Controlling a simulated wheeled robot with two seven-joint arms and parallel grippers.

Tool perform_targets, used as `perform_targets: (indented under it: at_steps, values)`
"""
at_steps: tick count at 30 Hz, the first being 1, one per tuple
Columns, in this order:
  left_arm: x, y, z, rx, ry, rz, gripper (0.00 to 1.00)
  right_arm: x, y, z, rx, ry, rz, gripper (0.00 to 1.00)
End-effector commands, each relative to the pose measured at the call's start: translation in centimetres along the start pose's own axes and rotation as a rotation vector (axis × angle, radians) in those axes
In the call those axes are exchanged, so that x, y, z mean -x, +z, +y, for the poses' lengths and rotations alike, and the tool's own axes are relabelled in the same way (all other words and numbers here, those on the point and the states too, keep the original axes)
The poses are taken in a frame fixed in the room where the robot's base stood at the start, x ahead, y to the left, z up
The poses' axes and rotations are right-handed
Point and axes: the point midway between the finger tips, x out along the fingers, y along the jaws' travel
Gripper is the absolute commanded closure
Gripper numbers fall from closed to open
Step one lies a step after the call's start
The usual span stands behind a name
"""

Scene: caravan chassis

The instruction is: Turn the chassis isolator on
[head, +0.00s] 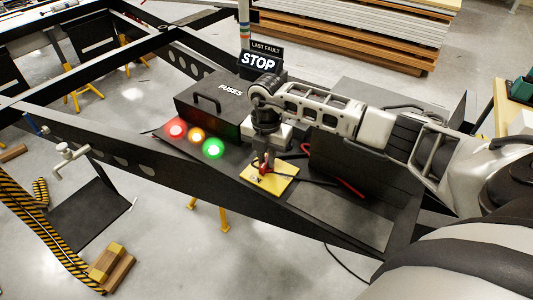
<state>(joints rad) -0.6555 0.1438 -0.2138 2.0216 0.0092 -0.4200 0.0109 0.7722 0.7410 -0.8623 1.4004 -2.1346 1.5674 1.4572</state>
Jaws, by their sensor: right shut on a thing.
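The chassis isolator is a yellow plate (279,181) with a red key-like handle (263,170) on it. It sits on the dark chassis deck, right of the lit lamps. My right arm comes in from the right, and its gripper (264,158) points down over the plate. Its fingers are shut on the red handle. The fingers and wrist hide part of the handle, so I cannot tell its exact turn angle. My left gripper is not in view.
Red (175,130), orange (196,136) and green (213,148) lamps glow beside a black fuse box (213,103). A "LAST FAULT STOP" sign (260,60) stands behind. Black and red cables (345,186) lie right of the plate. Chassis rails (130,155) run along the left.

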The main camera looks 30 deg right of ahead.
Motion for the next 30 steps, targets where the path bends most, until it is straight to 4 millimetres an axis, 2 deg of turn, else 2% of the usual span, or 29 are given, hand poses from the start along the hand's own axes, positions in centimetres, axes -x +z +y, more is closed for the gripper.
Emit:
perform_targets:
  at_steps: [12,28,29,30]
  values:
    - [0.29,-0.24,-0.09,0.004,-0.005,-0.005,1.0,0.23,0.23,0.06,-0.173,0.004,-0.006,1.0]
    - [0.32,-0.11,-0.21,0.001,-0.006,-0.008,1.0,0.22,0.28,0.07,-0.195,0.005,-0.006,1.0]
    - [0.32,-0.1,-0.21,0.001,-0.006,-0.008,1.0,0.22,0.28,0.07,-0.195,0.005,-0.006,0.77]
    - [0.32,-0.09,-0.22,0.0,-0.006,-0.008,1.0,0.21,0.27,0.06,-0.194,0.005,-0.006,0.66]
